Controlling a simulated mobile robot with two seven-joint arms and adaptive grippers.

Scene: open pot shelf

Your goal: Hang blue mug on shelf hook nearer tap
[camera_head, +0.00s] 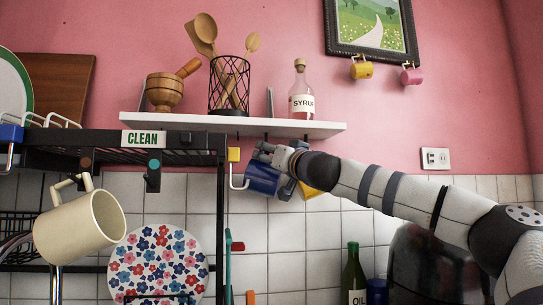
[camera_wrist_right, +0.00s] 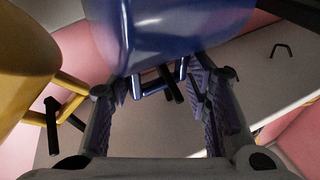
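The blue mug (camera_head: 262,180) is below the white shelf (camera_head: 230,124), tilted. In the wrist view its body (camera_wrist_right: 185,30) fills the top middle and its handle (camera_wrist_right: 150,91) points toward my right gripper (camera_wrist_right: 160,88). A dark hook (camera_wrist_right: 171,84) seems to pass through the handle loop. My right gripper, also in the head view (camera_head: 277,154), has its fingers spread on either side of the handle, with narrow gaps. The yellow mug (camera_wrist_right: 25,45) hangs beside it on another dark hook (camera_wrist_right: 53,125). A chrome curve (camera_head: 14,243), perhaps the tap, is at lower left. My left gripper is not seen.
An empty hook (camera_wrist_right: 282,50) is under the shelf. A black rack (camera_head: 180,140) with a cream mug (camera_head: 80,228) stands left. A yellow-tagged hook (camera_head: 235,156) is close beside the blue mug. A syrup bottle (camera_head: 301,92) and utensil basket (camera_head: 229,88) stand on the shelf.

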